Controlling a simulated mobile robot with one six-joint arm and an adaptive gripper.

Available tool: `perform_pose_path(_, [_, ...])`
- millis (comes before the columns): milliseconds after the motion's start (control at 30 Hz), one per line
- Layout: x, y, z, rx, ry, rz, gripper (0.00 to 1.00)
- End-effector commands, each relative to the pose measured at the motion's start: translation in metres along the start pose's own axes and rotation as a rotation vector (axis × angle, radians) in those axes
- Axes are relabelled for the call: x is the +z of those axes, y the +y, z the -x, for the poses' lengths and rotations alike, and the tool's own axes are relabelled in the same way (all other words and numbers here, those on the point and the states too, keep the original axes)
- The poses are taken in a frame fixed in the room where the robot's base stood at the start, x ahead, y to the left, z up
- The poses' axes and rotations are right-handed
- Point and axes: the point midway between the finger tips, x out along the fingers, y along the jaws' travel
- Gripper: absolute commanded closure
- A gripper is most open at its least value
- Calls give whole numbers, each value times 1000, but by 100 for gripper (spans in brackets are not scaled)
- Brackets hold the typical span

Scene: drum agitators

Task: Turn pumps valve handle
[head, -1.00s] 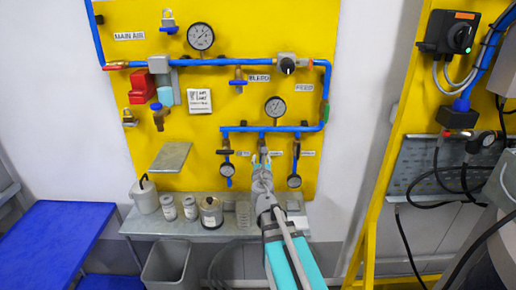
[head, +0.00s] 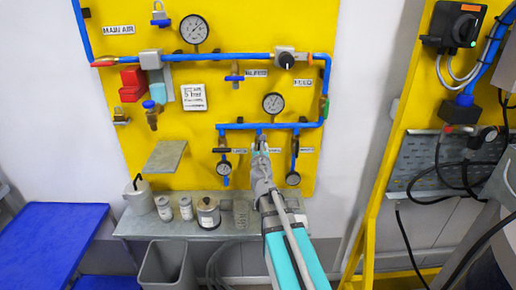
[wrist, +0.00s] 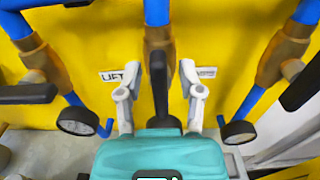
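Three brass valves hang from a blue pipe on the yellow panel. In the wrist view the middle valve (wrist: 158,38) has a black lever handle (wrist: 158,82) pointing straight toward me. I cannot read a label that says pumps. My gripper (wrist: 159,75) is open, with one grey finger on each side of this handle and a visible gap to each. In the head view my gripper (head: 260,150) is at the middle branch and mostly hides that valve.
Neighbouring valves, left (wrist: 38,60) and right (wrist: 285,60), carry black levers close to my gripper. Small gauges (wrist: 77,121) hang below them. A shelf (head: 140,222) with jars is below the panel, and a grey bin (head: 166,264) is under it.

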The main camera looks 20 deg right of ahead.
Motion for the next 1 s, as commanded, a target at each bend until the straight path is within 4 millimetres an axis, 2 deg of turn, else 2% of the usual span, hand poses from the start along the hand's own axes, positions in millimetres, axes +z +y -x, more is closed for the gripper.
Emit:
perform_pose_path(33, [0,0,0,1,0,0,68])
perform_pose_path(200, [0,1,0,1,0,0,99])
perform_pose_path(667, [0,6,1,9,0,-22,100])
perform_pose_path(1000, [-1,4,1,8,2,-176,100])
